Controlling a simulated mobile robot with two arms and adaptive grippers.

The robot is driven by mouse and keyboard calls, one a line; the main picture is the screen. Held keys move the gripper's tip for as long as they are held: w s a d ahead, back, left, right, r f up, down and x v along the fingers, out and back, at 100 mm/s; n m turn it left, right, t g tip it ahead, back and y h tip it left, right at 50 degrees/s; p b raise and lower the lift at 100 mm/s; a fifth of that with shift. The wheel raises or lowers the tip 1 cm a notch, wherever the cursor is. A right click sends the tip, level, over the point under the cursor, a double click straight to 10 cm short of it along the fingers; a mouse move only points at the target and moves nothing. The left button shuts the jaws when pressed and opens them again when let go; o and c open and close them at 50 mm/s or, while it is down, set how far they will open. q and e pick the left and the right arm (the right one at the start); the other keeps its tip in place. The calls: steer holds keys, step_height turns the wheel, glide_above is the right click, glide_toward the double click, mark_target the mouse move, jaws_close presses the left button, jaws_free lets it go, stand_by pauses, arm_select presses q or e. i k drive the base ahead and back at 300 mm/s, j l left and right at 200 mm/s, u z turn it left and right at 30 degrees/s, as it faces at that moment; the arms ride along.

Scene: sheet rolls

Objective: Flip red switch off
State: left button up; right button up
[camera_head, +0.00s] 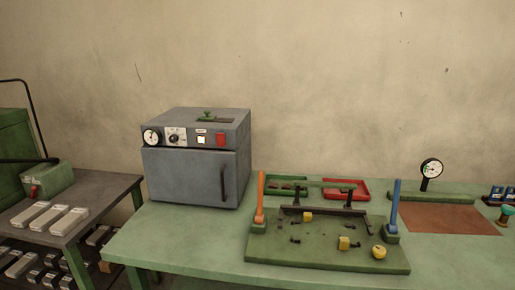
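A red switch (220,139) sits at the right end of the front panel of a grey metal oven-like box (190,175). Beside it on the panel are a lit yellowish square light (201,140), a dark knob (174,138) and a round white gauge (151,138). Which way the switch is set is too small to tell. The box stands on the green table with its door shut. Neither of my grippers is in view.
A green fixture board (330,256) with an orange lever (259,197) and a blue lever (395,207) stands right of the box. Behind it is a red tray (360,192). A dial gauge (431,169) stands farther right. A side bench (95,192) holds metal bars at left.

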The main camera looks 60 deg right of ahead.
mark_target(220, 137)
steer(key=z, duration=1.65)
